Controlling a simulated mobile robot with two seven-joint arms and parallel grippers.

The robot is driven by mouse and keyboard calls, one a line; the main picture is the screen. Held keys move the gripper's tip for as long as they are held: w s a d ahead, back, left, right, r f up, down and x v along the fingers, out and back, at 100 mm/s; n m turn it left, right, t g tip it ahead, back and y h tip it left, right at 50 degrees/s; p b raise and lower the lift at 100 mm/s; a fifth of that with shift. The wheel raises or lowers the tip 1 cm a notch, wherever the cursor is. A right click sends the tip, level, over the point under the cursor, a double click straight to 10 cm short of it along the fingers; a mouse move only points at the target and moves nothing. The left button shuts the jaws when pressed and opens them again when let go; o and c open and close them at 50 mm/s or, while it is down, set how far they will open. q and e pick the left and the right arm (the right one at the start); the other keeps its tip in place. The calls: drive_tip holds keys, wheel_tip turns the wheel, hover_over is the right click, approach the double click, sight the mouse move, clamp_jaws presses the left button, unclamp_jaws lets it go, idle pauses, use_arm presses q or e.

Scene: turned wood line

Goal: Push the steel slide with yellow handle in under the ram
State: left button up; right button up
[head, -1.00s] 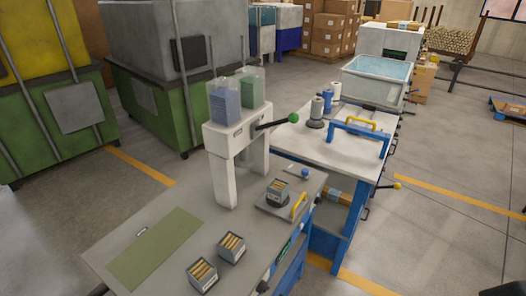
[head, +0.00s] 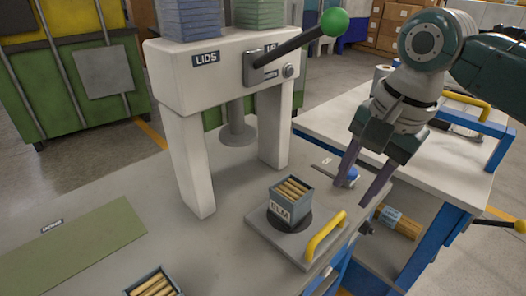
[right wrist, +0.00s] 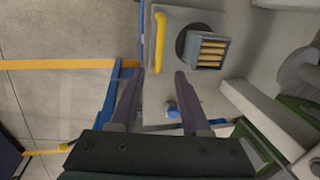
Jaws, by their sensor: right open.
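The steel slide (head: 282,240) lies on the near bench, pulled out in front of the press. Its yellow handle (head: 325,236) stands at the slide's front right edge. A grey box of wooden pieces (head: 291,200), labelled ELM, sits on a dark round seat on the slide. The ram (head: 238,130) hangs raised between the press's white legs, behind and left of the box. My right gripper (head: 364,195) is open and empty, pointing down to the right of the box, apart from the handle. In the right wrist view the handle (right wrist: 160,42) is beyond the fingertips. My left gripper is not in view.
The press lever with green knob (head: 334,22) sticks out to the right above the slide. A blue knob (head: 346,177) is beside my right fingers. Another box of wooden pieces (head: 153,284) and a green mat (head: 70,250) are at the left.

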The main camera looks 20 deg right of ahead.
sight(333, 222)
drive_tip(key=f, duration=0.2)
drive_tip(key=f+b, duration=0.1)
drive_tip(key=f, duration=0.2)
drive_tip(key=w+a+f+b, duration=0.1)
drive_tip(key=f, duration=0.1)
drive_tip(key=shift+f, duration=0.25)
drive_tip(key=shift+w+f, duration=0.15)
drive_tip(key=shift+f, duration=0.3)
drive_tip(key=shift+d, duration=0.1)
drive_tip(key=c, duration=0.5)
clamp_jaws()
